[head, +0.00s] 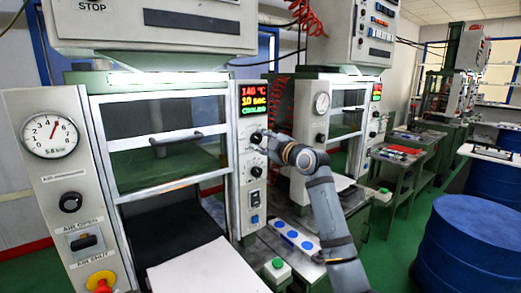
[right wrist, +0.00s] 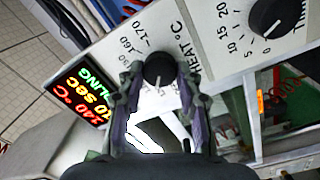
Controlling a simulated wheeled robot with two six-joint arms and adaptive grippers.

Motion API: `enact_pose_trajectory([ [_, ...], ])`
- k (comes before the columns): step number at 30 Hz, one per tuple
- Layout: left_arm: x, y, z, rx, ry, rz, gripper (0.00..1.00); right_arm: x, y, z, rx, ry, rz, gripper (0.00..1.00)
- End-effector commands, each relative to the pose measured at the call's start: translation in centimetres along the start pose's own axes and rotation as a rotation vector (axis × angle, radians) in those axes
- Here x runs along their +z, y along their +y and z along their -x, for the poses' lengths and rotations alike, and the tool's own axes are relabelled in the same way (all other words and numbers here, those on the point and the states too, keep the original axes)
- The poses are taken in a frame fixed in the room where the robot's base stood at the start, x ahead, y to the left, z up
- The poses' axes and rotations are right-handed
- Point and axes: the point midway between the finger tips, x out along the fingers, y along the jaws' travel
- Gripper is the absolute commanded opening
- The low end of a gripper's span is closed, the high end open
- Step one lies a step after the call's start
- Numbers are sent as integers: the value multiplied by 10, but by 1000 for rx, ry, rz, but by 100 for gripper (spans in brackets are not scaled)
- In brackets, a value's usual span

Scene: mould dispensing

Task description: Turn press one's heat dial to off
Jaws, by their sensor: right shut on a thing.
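Press one is the near press, with its display (head: 254,100) reading 140 °C, 10 sec and a third line that reads COOLING in the right wrist view (right wrist: 86,92). The black heat dial (right wrist: 159,68) sits on the pale panel beside printed HEAT °C and numbers up to 170. My right gripper (head: 266,141) reaches the panel just below the display. In the right wrist view its fingers (right wrist: 160,76) lie on both sides of the heat dial, shut on it. The dial's pointer is hard to make out. My left gripper is out of view.
A timer dial (right wrist: 268,16) sits close to the heat dial on the same panel. The press's glass guard (head: 160,150) is left of the panel. A second press (head: 335,125) stands behind my right arm. A blue drum (head: 475,245) stands at the right.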

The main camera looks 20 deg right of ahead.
Motion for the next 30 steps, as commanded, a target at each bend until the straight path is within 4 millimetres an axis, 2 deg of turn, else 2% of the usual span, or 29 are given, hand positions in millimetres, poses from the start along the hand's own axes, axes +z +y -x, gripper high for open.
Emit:
enact_pose_trajectory([
  [1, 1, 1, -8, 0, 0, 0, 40, 2, -4, 0, -1, 1, 41, 3],
  [6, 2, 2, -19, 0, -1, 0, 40, 2, -4, 0, 0, 6, 201, 3],
  [18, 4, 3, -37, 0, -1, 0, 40, 3, -4, 0, 0, 16, 528, 3],
  [30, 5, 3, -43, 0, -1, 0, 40, 2, -3, 0, -1, 21, 688, 3],
])
